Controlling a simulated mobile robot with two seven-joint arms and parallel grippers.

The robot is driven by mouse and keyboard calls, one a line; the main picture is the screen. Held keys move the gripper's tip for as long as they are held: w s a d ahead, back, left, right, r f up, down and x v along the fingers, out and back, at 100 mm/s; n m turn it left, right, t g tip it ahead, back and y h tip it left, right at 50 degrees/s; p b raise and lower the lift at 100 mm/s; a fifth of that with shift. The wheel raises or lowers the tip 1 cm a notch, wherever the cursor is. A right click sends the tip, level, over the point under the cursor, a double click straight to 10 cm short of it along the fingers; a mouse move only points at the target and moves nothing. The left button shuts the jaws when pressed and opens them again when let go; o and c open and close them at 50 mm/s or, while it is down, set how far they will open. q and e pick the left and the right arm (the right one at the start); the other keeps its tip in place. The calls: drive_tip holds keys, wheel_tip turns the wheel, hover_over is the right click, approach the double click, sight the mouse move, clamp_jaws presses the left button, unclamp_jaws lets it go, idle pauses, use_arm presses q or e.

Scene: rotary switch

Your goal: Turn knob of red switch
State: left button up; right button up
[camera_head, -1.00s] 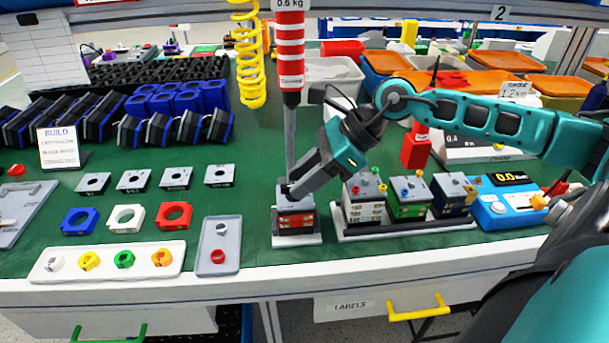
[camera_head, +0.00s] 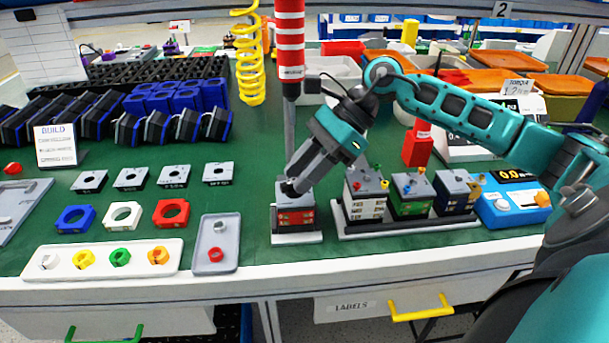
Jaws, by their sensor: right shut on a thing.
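The red switch (camera_head: 296,217) is a small box with a grey top and a red body, standing on a light base plate near the front edge of the green bench. My right gripper (camera_head: 289,189) reaches down from the upper right and is shut at the top of this switch, where its knob sits. The fingers hide the knob, so its angle does not show. My left gripper is not in view.
White (camera_head: 365,205), green (camera_head: 410,200) and blue switches stand on a tray just right of the red one. A grey tray (camera_head: 232,255) lies to its left. A striped red tool (camera_head: 290,45) hangs directly behind my right gripper.

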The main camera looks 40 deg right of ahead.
drive_tip(key=n+g, duration=0.2)
drive_tip(key=shift+w+n+b, duration=0.3)
drive_tip(key=shift+n+b, duration=0.05)
drive_tip(key=shift+n, duration=0.05)
clamp_jaws()
drive_tip(key=shift+w+n+g+b, duration=0.2)
drive_tip(key=shift+n+g+b, duration=0.65)
drive_tip(key=shift+n+g, duration=1.05)
drive_tip(key=shift+f+n, duration=0.1)
drive_tip(key=shift+n, duration=0.2)
drive_tip(key=o, duration=0.7)
unclamp_jaws()
drive_tip(key=shift+c, duration=0.2)
